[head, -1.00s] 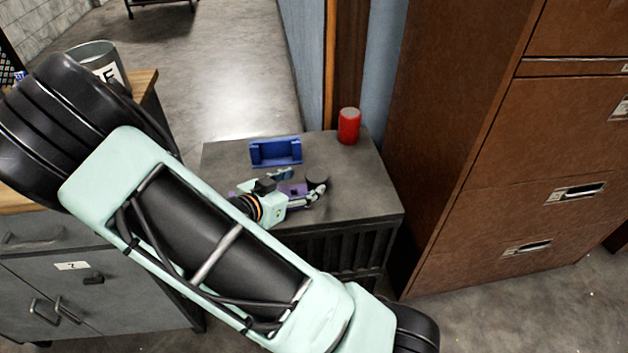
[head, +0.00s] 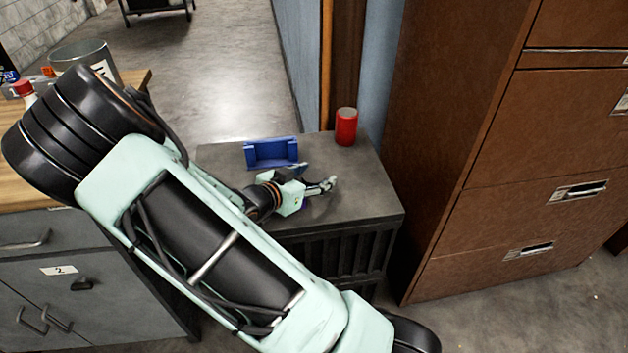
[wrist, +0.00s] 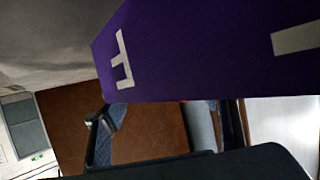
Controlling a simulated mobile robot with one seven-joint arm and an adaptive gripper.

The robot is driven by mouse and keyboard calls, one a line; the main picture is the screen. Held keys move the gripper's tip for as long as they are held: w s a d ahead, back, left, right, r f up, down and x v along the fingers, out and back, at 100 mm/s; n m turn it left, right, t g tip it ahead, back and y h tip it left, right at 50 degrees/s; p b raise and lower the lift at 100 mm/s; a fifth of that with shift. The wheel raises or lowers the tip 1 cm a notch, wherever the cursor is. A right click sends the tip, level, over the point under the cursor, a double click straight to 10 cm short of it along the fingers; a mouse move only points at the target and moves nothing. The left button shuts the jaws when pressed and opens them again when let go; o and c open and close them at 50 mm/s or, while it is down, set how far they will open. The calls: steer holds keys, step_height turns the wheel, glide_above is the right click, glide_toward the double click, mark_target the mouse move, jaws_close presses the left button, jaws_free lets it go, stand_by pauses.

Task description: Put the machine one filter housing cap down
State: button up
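My gripper (head: 331,184) is over the dark top of the low cabinet, its fingers pointing right. In the wrist view, a purple block with pale marks (wrist: 195,50) fills the upper middle, close to the camera. It hides the finger ends, so I cannot tell whether the fingers grip it. Two dark finger parts show below it, apart, left and right. In the head view the purple block is almost wholly hidden by my gripper and wrist. I cannot clearly make out a separate filter housing cap.
A blue open holder (head: 272,153) stands behind my gripper on the cabinet top (head: 365,195). A red can (head: 346,127) stands at the back right corner. A tall brown cabinet (head: 480,215) borders the right side. The front right of the top is clear.

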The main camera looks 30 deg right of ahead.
steer(key=c, duration=0.9)
steer(key=shift+r, duration=0.1)
